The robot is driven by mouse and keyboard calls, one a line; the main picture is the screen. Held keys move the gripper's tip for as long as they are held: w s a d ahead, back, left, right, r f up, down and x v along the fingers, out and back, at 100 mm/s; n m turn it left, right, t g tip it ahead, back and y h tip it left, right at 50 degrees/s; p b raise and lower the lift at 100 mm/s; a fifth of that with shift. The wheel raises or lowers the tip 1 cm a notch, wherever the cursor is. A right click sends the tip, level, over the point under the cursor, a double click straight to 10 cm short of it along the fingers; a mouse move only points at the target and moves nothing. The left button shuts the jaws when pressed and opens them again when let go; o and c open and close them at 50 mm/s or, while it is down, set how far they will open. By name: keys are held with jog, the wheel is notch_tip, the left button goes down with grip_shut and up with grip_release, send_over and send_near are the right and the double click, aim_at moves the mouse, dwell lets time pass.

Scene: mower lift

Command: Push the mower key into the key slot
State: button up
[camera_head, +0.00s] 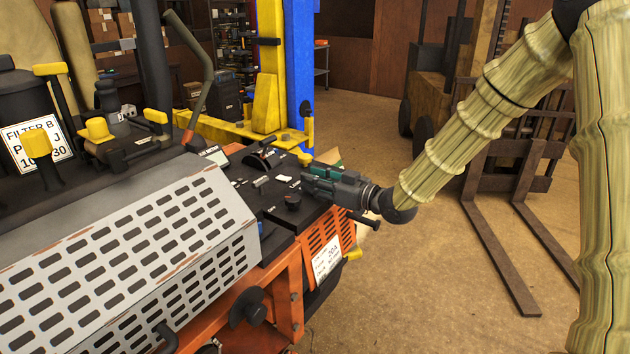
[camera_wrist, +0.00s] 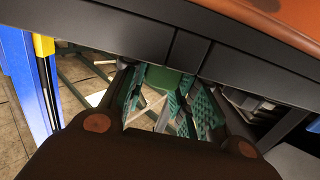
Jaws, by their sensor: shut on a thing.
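My gripper (camera_head: 308,178) is at the right side of the mower's black control panel (camera_head: 247,183) in the head view, lying nearly level close to the panel. In the wrist view its green-padded fingers (camera_wrist: 163,98) reach toward a dark panel edge. A green piece (camera_wrist: 163,78) shows between the fingertips and appears to be the mower key, held by the gripper. Its tip is hidden. The key slot cannot be made out in either view, so I cannot tell whether the key touches it.
A black knob (camera_head: 292,202) stands on the panel just left of my gripper. A grey perforated guard (camera_head: 150,258) fills the lower left. A yellow and blue lift post (camera_head: 272,60) stands behind. The forklift tines (camera_head: 505,235) lie right; the floor between is clear.

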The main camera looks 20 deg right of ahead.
jog(key=shift+f, duration=0.2)
dwell(0.3)
jog(key=o, duration=0.9)
jog(key=shift+o, duration=0.2)
jog(key=shift+s, duration=0.1)
jog(key=v, duration=1.2)
